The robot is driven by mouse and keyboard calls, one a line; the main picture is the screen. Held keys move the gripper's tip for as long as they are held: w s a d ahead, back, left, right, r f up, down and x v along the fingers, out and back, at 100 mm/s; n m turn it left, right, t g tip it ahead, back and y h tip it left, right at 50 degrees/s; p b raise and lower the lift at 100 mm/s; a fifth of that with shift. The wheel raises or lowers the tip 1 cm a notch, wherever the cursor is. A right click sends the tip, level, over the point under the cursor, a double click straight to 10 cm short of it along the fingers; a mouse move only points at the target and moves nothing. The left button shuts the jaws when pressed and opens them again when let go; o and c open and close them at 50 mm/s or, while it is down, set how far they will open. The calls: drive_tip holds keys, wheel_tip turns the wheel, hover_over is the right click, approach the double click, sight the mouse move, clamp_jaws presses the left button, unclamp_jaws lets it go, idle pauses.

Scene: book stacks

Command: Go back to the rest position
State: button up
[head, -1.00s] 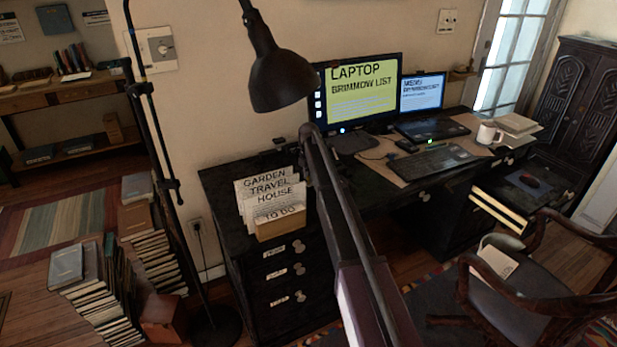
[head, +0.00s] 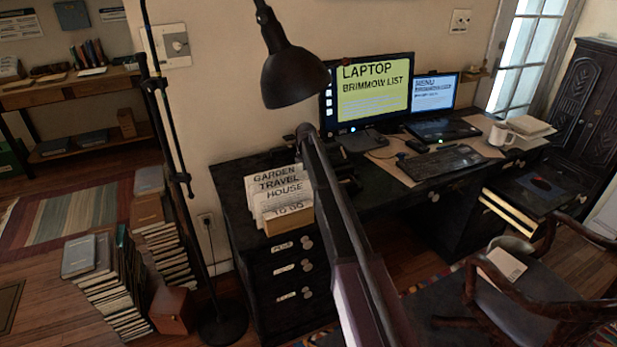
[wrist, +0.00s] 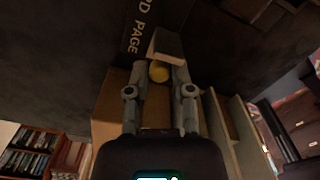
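My gripper (wrist: 160,78) shows in the wrist view, its two grey fingers apart. A small yellow round thing (wrist: 159,71) appears between the fingertips, with gaps at its sides; I see no finger closed on it. A grey-topped block or book (wrist: 166,45) lies just past the tips. My own arm link crosses the middle of the head view, and the gripper itself is not visible there.
A black desk (head: 235,192) carries monitors, a laptop, a mug (head: 501,134) and a paper holder (head: 287,218). A black floor lamp (head: 292,76) stands close to my arm. Book stacks (head: 110,285) stand at left, a wooden chair (head: 530,290) at right.

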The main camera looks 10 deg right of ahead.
drive_tip(key=shift+o, duration=0.9)
drive_tip(key=shift+d, duration=0.3)
drive_tip(key=shift+d+r, duration=0.1)
